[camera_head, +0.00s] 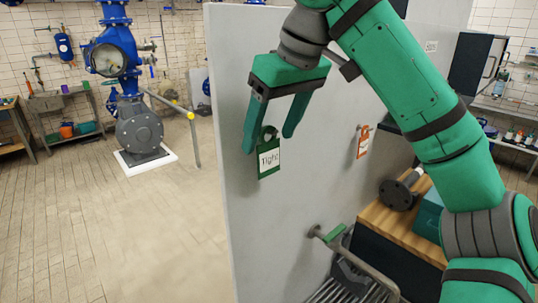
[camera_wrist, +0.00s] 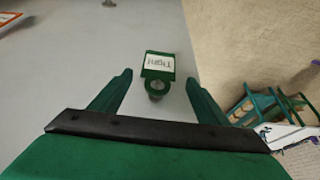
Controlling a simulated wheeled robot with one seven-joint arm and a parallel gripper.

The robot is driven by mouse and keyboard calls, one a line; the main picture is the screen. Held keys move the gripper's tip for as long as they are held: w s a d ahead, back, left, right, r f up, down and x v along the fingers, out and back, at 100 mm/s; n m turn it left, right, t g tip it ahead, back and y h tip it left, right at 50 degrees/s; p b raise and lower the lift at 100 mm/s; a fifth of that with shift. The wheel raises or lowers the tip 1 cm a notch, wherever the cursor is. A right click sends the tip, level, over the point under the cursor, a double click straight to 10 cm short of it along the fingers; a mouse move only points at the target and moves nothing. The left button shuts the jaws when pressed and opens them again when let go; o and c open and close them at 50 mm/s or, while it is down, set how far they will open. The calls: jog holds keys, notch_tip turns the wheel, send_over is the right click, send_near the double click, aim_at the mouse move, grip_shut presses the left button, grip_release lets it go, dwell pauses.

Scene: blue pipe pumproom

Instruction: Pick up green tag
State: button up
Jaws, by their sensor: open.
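The green tag (camera_head: 269,156) has a white label reading "Tight" and a ring-shaped top. It hangs on the grey panel (camera_head: 240,200), near the panel's left edge. In the wrist view the tag (camera_wrist: 158,66) is ahead of my gripper, its ring end nearest. My gripper (camera_head: 270,143) is green, open and empty, with its fingers pointing down on either side of the tag's top in the head view. In the wrist view the fingers (camera_wrist: 159,82) are spread wide, with the ring between them. I cannot tell the exact gap in depth.
An orange tag (camera_head: 363,141) hangs on a peg farther right on the panel. Below are a handle with a green grip (camera_head: 335,233) and a wooden-topped bench (camera_head: 400,225) with a dark flanged part (camera_head: 398,192). A blue pump (camera_head: 113,60) stands at the back left. The floor left of the panel is clear.

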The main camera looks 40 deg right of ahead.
aim_at(267, 143)
jog(key=x, duration=0.3)
jog(key=shift+d+f, duration=0.15)
jog(key=shift+f, duration=0.05)
jog(key=c, duration=1.1)
jog(key=shift+w, duration=0.1)
jog(key=shift+r, duration=0.1)
jog(key=shift+r, duration=0.45)
jog(key=s, duration=0.5)
jog(key=r, duration=0.9)
jog(key=w+r, duration=0.1)
jog(key=r, duration=0.3)
jog(key=shift+d+r, duration=0.2)
jog(key=shift+r, duration=0.15)
